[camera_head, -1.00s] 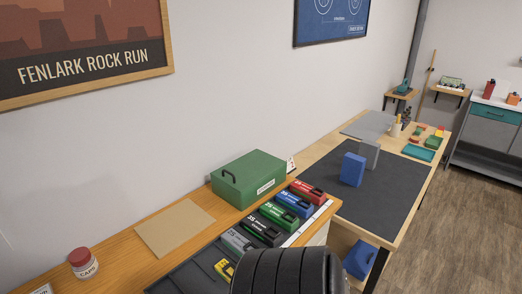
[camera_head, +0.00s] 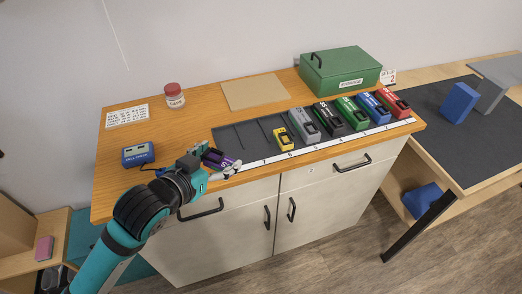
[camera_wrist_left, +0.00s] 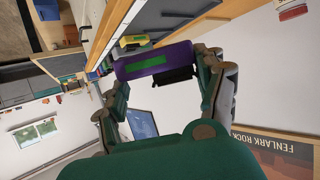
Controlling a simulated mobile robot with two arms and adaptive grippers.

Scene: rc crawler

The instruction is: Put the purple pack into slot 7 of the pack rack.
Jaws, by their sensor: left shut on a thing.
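The purple pack (camera_head: 217,158) is held at the front left of the wooden cabinet top. My left gripper (camera_head: 208,164) is shut on it, just left of the pack rack. In the left wrist view the purple pack (camera_wrist_left: 143,65), with a green stripe, sits between the two fingers (camera_wrist_left: 160,68). The pack rack (camera_head: 232,137) is a dark tray with a white numbered front strip. Yellow (camera_head: 284,139), grey, black, green, blue and red packs stand in it. Its left end is bare, with thin dividers. The strip's numbers are too small to read surely.
A green storage box (camera_head: 340,72) stands behind the rack, and a tan sheet (camera_head: 255,92) lies left of it. A blue meter (camera_head: 138,154), a red-lidded jar (camera_head: 174,96) and a white card (camera_head: 127,115) are at the left. A workbench with a dark mat (camera_head: 450,140) is at the right.

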